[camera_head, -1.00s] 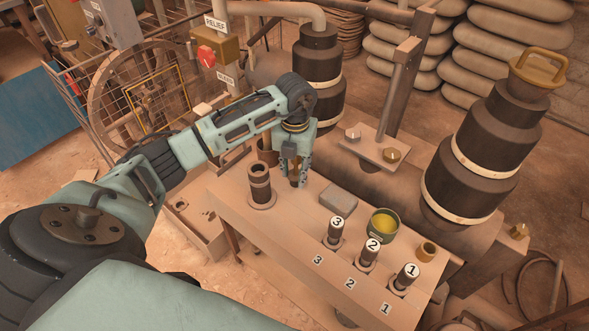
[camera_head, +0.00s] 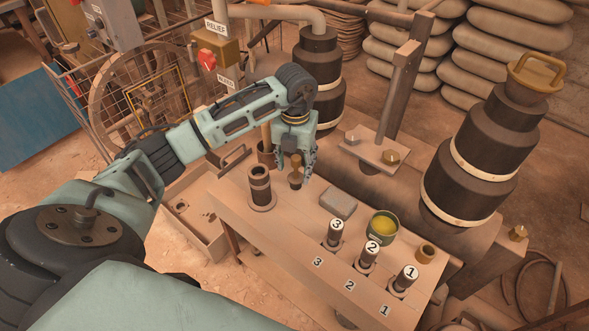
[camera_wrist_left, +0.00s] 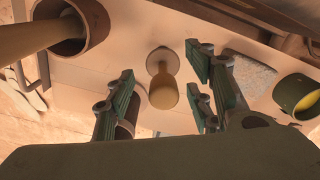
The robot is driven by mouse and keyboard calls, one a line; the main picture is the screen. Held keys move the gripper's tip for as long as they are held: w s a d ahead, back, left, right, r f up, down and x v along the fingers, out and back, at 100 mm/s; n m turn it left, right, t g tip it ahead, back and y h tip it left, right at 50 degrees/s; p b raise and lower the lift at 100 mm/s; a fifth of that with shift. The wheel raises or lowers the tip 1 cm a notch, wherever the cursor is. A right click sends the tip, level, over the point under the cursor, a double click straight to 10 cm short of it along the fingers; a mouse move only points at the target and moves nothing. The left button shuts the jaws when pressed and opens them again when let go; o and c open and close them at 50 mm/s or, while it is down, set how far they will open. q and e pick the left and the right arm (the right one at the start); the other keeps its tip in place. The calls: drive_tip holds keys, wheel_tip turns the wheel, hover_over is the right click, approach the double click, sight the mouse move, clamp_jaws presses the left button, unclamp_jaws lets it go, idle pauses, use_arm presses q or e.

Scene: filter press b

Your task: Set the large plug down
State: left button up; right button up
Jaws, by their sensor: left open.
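The large plug (camera_head: 296,174), with a tan rounded top and a darker lower part, stands upright on the bench (camera_head: 232,200) near its back left end. My left gripper (camera_head: 296,170) is open above it, with its fingers spread on either side of the top. In the left wrist view the plug (camera_wrist_left: 163,88) shows between the open fingers, with clear gaps at its sides. Its pale base rests on the bench top. My right gripper is not in view.
A dark flanged cylinder (camera_head: 260,187) stands close to the left of the plug, and a pot (camera_head: 267,154) holding a tan rod is behind. To the right are a grey block (camera_head: 338,202), a green tin (camera_head: 383,227), a brass bushing (camera_head: 425,252) and cylinders numbered 3, 2, 1 (camera_head: 368,250).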

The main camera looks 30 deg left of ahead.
use_arm(q)
wheel_tip(320, 180, up, 7)
drive_tip(key=shift+r+p, duration=0.2)
drive_tip(key=shift+p, duration=0.45)
drive_tip(key=shift+r, duration=0.8)
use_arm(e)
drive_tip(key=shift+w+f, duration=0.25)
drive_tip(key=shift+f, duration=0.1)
